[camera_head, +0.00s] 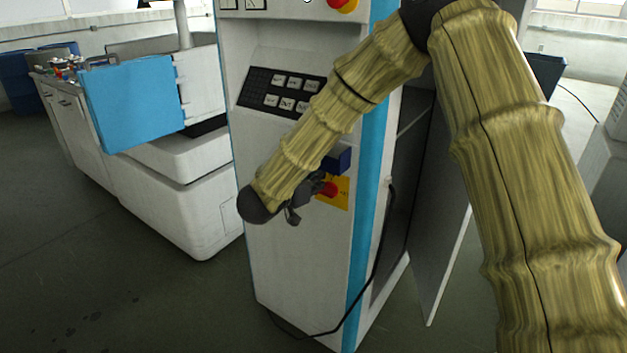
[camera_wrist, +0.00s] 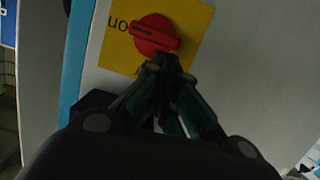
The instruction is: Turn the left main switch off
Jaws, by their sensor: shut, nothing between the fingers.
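The main switch is a red rotary knob (camera_wrist: 154,34) on a yellow plate (camera_wrist: 116,52), on the front of a white cabinet. In the wrist view the knob's bar points toward the letters "on" on the plate. In the head view the knob (camera_head: 329,189) and its plate (camera_head: 340,194) are partly hidden by my arm. My gripper (camera_wrist: 165,62) is shut and empty, its fingertips at the knob's lower edge; I cannot tell whether they touch. In the head view my gripper (camera_head: 308,194) is beside the knob, largely covered by my arm.
The white cabinet (camera_head: 290,270) has a blue edge strip, a black keypad (camera_head: 285,90) and another red knob (camera_head: 342,4) above. A black cable (camera_head: 385,240) hangs at its right side. A white machine with a blue panel (camera_head: 130,100) stands left. Open floor (camera_head: 120,290) lies in front.

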